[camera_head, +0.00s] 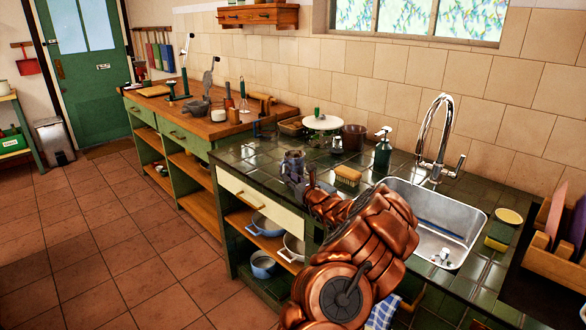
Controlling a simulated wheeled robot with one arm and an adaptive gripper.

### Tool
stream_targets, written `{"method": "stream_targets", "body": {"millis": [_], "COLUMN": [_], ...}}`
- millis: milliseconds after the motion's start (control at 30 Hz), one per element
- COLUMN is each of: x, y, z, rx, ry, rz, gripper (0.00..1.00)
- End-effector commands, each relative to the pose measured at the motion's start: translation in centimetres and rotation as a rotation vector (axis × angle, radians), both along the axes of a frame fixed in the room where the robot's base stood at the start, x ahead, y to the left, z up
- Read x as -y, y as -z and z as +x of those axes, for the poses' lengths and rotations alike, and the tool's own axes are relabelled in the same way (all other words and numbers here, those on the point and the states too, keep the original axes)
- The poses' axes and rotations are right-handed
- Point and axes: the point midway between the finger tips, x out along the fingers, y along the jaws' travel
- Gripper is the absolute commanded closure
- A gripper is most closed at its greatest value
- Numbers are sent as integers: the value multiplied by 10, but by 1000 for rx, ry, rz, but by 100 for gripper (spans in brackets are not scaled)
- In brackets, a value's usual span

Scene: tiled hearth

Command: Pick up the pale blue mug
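My copper-coloured arm reaches from the bottom of the view up over the dark green tiled counter (262,166). My gripper (296,177) is at its far end, small and dark, over the counter left of the sink. A small grey-blue shape (293,158) shows right at the gripper; it may be the pale blue mug, but it is too small and dark to be sure. The gripper partly covers its lower side. I cannot tell whether the fingers touch it or are open or shut.
A scrubbing brush (348,176), a soap bottle (383,155), a brown pot (354,138) and a cake stand (322,122) stand near the gripper. The sink (437,225) lies to the right. Blue pans (266,225) sit on shelves below.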

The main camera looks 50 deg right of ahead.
Motion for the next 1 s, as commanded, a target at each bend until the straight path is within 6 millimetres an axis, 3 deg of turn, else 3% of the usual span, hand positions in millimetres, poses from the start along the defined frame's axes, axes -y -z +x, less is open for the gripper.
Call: {"method": "stream_targets", "body": {"millis": [433,800,1000], "x": [5,15,18], "y": [2,2,2], "z": [25,61,72], "rx": [0,-4,0], "ry": [-3,-2,-1], "rz": [-1,-3,-2], "gripper": [76,76,76]}}
